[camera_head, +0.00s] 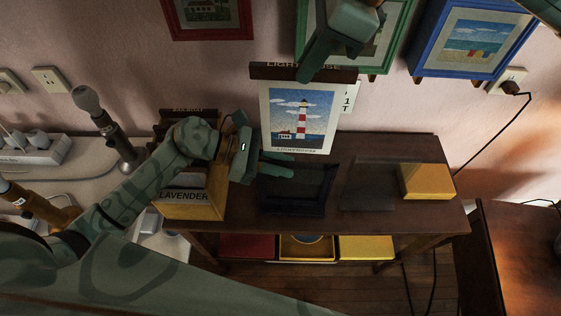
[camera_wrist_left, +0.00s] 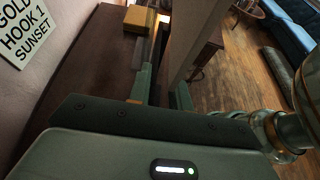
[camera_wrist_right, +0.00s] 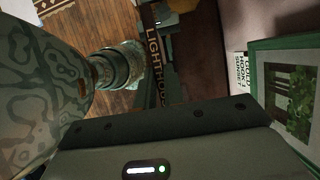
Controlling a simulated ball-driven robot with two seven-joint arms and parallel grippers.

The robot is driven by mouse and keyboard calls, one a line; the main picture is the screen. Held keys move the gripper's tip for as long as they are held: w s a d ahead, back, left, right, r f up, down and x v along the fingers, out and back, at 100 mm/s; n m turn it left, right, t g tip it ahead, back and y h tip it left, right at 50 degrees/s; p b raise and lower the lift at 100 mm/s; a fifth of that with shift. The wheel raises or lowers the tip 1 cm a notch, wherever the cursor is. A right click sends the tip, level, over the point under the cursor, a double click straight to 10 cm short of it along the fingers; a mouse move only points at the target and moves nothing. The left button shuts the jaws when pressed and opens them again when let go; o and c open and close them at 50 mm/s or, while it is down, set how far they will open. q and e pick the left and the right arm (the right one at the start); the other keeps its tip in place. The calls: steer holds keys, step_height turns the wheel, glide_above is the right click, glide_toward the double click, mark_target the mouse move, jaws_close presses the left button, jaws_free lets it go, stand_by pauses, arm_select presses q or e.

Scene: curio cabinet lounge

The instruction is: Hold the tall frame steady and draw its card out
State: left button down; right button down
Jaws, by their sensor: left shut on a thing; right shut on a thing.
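The lighthouse card (camera_head: 298,118) hangs upright in the head view, with a dark header strip (camera_head: 270,72) along its top. My right gripper (camera_head: 308,76) is shut on that strip from above; its lettering (camera_wrist_right: 154,62) shows in the right wrist view. The dark tall frame (camera_head: 310,208) is on the brown cabinet top below the card. The card's bottom edge appears above the frame. My left gripper (camera_head: 290,166) is shut on the frame near its upper left; its fingers also show in the left wrist view (camera_wrist_left: 165,98). The exact contact is partly hidden.
A yellow box labelled LAVENDER (camera_head: 188,197) stands left of the frame, close to my left arm. A yellow block (camera_head: 427,181) sits on the right. Framed pictures, including a blue one (camera_head: 470,42), hang behind. Some cabinet top (camera_head: 385,155) is clear right of the frame.

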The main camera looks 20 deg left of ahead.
steer(key=shift+r, duration=3.95)
arm_select(q)
steer(key=shift+s+f, duration=0.1)
steer(key=shift+f, duration=0.25)
steer(key=c, duration=1.2)
jaws_free()
arm_select(e)
steer(key=shift+w, duration=0.1)
arm_select(q)
steer(key=shift+r, duration=0.15)
steer(key=shift+a, duration=0.1)
steer(key=v, duration=1.2)
